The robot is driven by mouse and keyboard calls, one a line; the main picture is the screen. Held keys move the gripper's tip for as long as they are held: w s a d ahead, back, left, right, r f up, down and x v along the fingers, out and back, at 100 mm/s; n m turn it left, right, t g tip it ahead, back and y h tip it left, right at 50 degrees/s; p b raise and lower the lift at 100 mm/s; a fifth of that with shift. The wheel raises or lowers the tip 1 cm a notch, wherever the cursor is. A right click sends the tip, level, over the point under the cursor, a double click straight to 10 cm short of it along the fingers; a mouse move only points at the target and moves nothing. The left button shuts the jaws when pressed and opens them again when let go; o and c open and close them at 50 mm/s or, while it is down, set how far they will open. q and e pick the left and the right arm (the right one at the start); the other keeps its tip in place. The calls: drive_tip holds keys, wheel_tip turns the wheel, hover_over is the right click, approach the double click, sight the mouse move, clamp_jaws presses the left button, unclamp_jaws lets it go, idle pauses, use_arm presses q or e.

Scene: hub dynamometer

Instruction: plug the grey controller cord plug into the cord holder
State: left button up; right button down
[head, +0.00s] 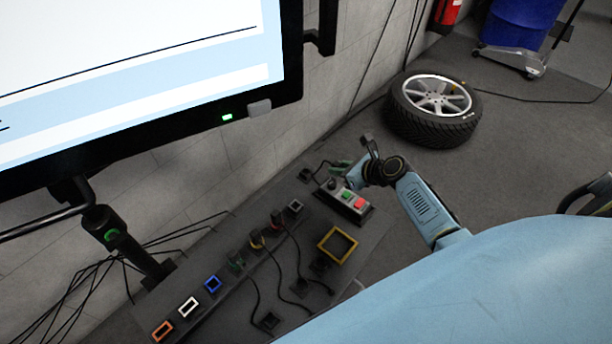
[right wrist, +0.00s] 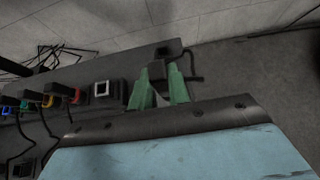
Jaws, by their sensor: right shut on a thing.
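My right gripper (head: 341,167) has green fingers, near the back right end of the dark bench panel. It also shows in the right wrist view (right wrist: 160,85), shut on a small grey piece between the fingers, which looks like the grey controller cord plug (right wrist: 157,72). The fingers hide most of it. A grey-rimmed square socket (head: 295,206) is on the panel, left of the gripper; it also shows in the right wrist view (right wrist: 103,90), apart from the fingers. A black block with a cord (head: 305,175) stands at the panel's far end. I cannot tell which is the cord holder. My left gripper is not in view.
A button box (head: 356,205) sits just below the right gripper. Red, yellow and green sockets hold plugs with cords; blue (head: 213,284), white (head: 189,307) and orange (head: 162,331) ones look empty. A yellow frame (head: 325,243) is nearby. The monitor (head: 292,99) overhangs the left; a tyre (head: 407,121) lies behind.

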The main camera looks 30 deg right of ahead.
drive_tip(key=w+a+b, duration=0.2)
drive_tip(key=w+a, duration=0.1)
drive_tip(key=w, duration=0.7)
drive_tip(key=shift+w+a, duration=0.3)
drive_tip(key=shift+a, duration=0.1)
idle(0.6)
drive_tip(key=shift+f, duration=0.1)
drive_tip(key=shift+f+b, duration=1.65)
drive_tip(key=shift+f, duration=0.15)
drive_tip(key=shift+f, duration=0.25)
drive_tip(key=shift+f+b, duration=1.2)
drive_tip(key=shift+f, duration=0.05)
drive_tip(key=c, duration=1.3)
unclamp_jaws()
